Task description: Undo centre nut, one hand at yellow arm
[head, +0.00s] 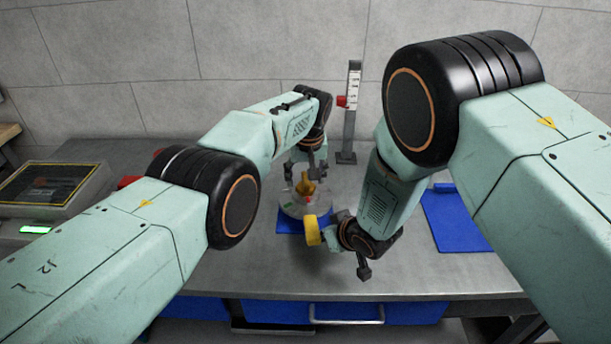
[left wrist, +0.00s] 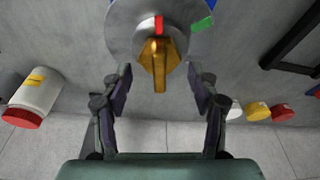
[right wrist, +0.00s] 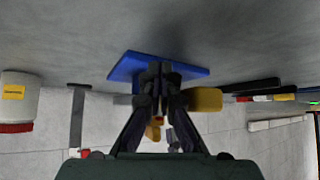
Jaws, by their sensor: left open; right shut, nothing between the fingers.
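The yellow arm (head: 312,230) sticks out at the hub's front. My right gripper (right wrist: 160,75) is shut and empty beside the yellow arm (right wrist: 204,99); contact cannot be told.
A grey post with a scale (head: 351,115) stands behind the hub. A console (head: 50,188) stands at the left. A white bottle with a red cap (left wrist: 34,95) shows in the left wrist view. The front bench is clear.

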